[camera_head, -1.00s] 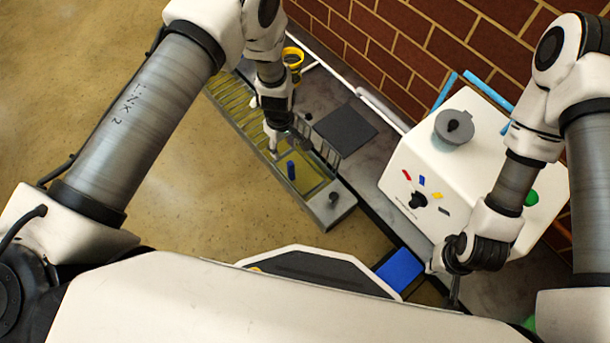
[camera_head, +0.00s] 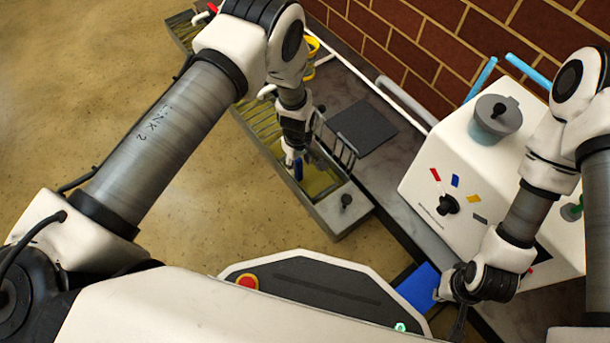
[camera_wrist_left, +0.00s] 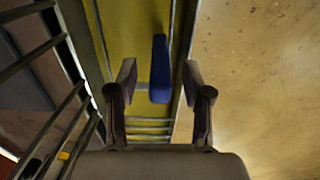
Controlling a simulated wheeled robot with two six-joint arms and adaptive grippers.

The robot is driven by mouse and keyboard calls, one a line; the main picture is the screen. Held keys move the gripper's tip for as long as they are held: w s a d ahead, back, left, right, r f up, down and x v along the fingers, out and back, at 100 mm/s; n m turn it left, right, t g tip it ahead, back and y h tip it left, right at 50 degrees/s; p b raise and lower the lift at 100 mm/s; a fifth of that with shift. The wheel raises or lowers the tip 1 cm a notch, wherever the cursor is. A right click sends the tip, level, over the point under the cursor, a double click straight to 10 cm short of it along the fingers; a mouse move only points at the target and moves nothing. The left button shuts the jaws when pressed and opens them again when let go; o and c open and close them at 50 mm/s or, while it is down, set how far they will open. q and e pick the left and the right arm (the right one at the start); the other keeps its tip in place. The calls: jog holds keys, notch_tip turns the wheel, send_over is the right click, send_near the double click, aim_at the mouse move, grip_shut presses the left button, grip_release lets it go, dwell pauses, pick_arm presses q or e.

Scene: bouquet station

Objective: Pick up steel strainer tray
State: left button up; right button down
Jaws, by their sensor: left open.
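A blue upright grip (camera_head: 298,169) stands in the long metal trough (camera_head: 327,208), and it also shows in the left wrist view (camera_wrist_left: 160,62). Thin steel bars (camera_wrist_left: 148,130) lie just below it there; they look like part of the steel strainer tray, whose outline I cannot make out. My left gripper (camera_head: 291,157) is open and points down over the trough, close to the blue grip. In the left wrist view its two fingers (camera_wrist_left: 160,78) are on either side of the blue grip, apart from it. My right gripper (camera_head: 457,318) hangs low at the right; its jaws are unclear.
A wire rack (camera_head: 340,147) stands along the trough's wall side, close to my left gripper. A dark square mat (camera_head: 362,128) lies beyond it. A white box machine (camera_head: 430,178) with a grey lidded pot (camera_head: 494,120) stands at right. Open floor (camera_head: 180,210) lies left of the trough.

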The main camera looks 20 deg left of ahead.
pick_arm(q)
jog(key=shift+r, duration=0.1)
grip_shut()
pick_arm(e)
jog(key=shift+r, duration=0.1)
pick_arm(q)
jog(key=shift+r, duration=0.1)
